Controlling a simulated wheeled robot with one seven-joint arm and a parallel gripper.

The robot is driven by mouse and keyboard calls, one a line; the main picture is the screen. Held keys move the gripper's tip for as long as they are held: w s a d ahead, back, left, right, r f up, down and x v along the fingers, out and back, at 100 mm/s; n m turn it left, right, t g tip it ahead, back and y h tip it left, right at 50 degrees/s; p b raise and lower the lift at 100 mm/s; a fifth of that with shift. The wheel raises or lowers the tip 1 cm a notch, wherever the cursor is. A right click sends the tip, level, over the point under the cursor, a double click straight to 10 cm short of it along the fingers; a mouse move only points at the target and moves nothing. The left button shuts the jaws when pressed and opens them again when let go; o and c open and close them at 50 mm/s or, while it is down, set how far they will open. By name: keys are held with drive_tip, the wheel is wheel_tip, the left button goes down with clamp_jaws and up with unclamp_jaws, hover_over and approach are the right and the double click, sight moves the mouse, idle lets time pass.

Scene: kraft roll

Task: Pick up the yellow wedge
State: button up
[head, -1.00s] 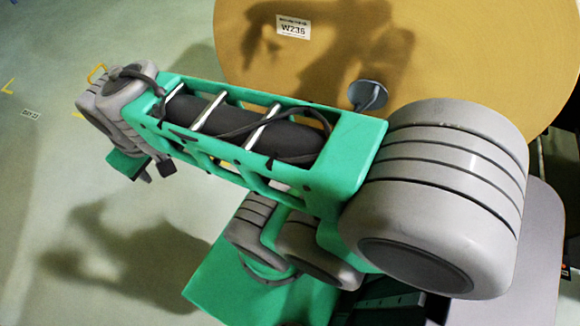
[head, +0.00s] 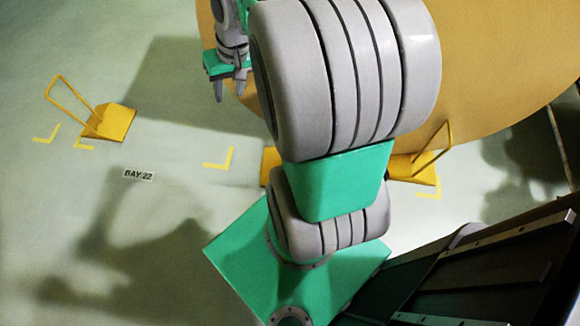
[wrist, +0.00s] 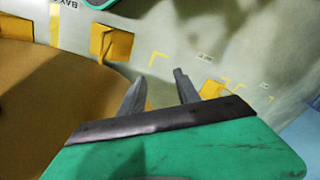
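A yellow wedge (head: 110,122) with a tall loop handle sits on the floor at the left of the head view, apart from the roll. Other yellow wedges (head: 412,170) (head: 268,163) sit at the roll's near edge, the second mostly hidden by my arm. My gripper (head: 230,92) is near the top of the head view, right of the free wedge, with its fingers apart and empty. The wrist view shows my gripper (wrist: 161,76) open, with yellow wedges (wrist: 112,42) (wrist: 212,90) beyond its fingers; I cannot tell which is which.
The large kraft roll (head: 500,65) fills the upper right, and its brown surface (wrist: 45,95) is at left in the wrist view. Yellow corner marks (head: 220,158) and a BAY 22 label (head: 138,175) are on the floor. The floor at left is largely clear.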

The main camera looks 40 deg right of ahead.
drive_tip(key=s+d+f+m+t+y+b, duration=0.1)
drive_tip(key=s+d+f+m+b, duration=0.1)
drive_tip(key=d+f+b, duration=0.6)
drive_tip(key=s+d+f+m+t+y+b, duration=0.15)
drive_tip(key=d+f, duration=0.45)
drive_tip(key=f, duration=0.7)
drive_tip(key=s+d+f+m+y+b, duration=0.1)
drive_tip(key=d+f+m+b, duration=0.2)
drive_tip(key=d+f+b, duration=0.55)
drive_tip(key=shift+h, duration=0.25)
drive_tip(key=x, duration=0.5)
drive_tip(key=b+x, duration=0.1)
drive_tip(key=x, duration=0.2)
drive_tip(key=shift+a+f, duration=0.15)
drive_tip(key=shift+a, duration=0.3)
drive_tip(key=shift+w, duration=0.1)
drive_tip(key=shift+c, duration=0.2)
clamp_jaws()
